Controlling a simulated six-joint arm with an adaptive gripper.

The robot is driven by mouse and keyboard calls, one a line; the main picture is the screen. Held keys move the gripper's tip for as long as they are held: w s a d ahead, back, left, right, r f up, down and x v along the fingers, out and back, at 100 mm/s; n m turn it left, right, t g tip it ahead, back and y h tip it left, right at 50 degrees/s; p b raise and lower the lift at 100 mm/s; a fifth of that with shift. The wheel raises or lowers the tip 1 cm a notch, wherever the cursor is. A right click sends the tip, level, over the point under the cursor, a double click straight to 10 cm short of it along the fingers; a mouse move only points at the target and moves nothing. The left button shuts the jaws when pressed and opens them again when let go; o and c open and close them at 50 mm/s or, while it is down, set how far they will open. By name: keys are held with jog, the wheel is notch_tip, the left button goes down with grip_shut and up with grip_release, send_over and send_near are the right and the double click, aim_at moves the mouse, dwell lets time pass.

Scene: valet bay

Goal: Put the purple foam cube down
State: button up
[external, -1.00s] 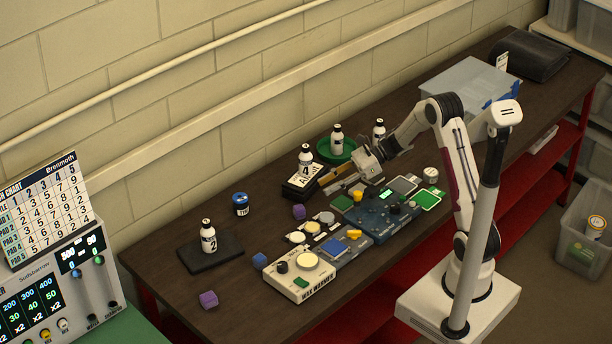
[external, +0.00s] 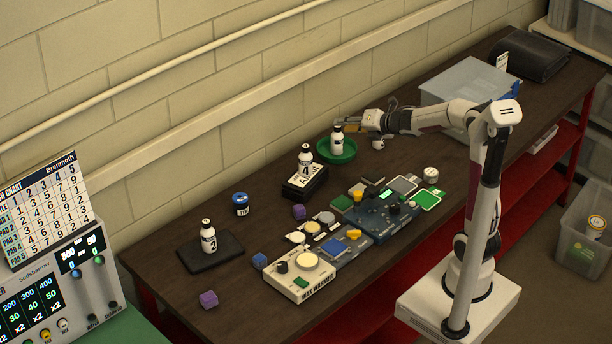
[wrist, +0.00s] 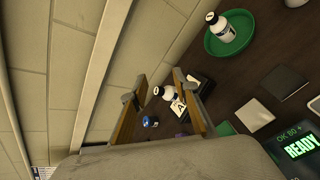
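One purple foam cube (external: 299,212) lies on the dark bench behind the boards. Another purple cube (external: 208,299) lies at the bench's front left. My gripper (external: 345,125) is at the green dish (external: 337,158), near the top of its white bottle (external: 337,141), well away from both cubes. In the wrist view my gripper (wrist: 155,86) has its two fingers spread, with nothing held between them. Small purple patches show low in that view, mostly hidden by the fingers and housing.
A bottle marked 2 (external: 208,236) stands on a dark mat (external: 229,253). A blue cube (external: 260,260) and blue pot (external: 241,204) sit at left. Boards (external: 385,216) fill the middle; bench between dish and boards is clear.

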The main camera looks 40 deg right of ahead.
jog(key=s+d+r+m+g+h, duration=0.1)
jog(key=s+m+h, duration=0.1)
jog(key=s+m, duration=0.5)
jog(key=s+d+r+m+g+h, duration=0.1)
jog(key=s+d+m+g+h, duration=0.1)
jog(key=s+m, duration=0.55)
jog(key=s+a+f+m+g+y, duration=0.1)
jog(key=s+a+f+m, duration=0.1)
jog(key=s, duration=0.4)
jog(key=s+a+f+m+g+y, duration=0.1)
jog(key=s+a+f+m, duration=0.1)
jog(key=s+m, duration=0.4)
jog(key=s+a+f+m+g+y, duration=0.1)
jog(key=s+a+m, duration=0.3)
jog(key=s, duration=0.4)
jog(key=shift+s+a+f+g, duration=0.3)
jog(key=shift+f+g, duration=0.3)
jog(key=shift+f, duration=0.3)
jog(key=shift+o, duration=0.4)
jog(key=shift+w+m, duration=0.1)
jog(key=shift+m, duration=0.15)
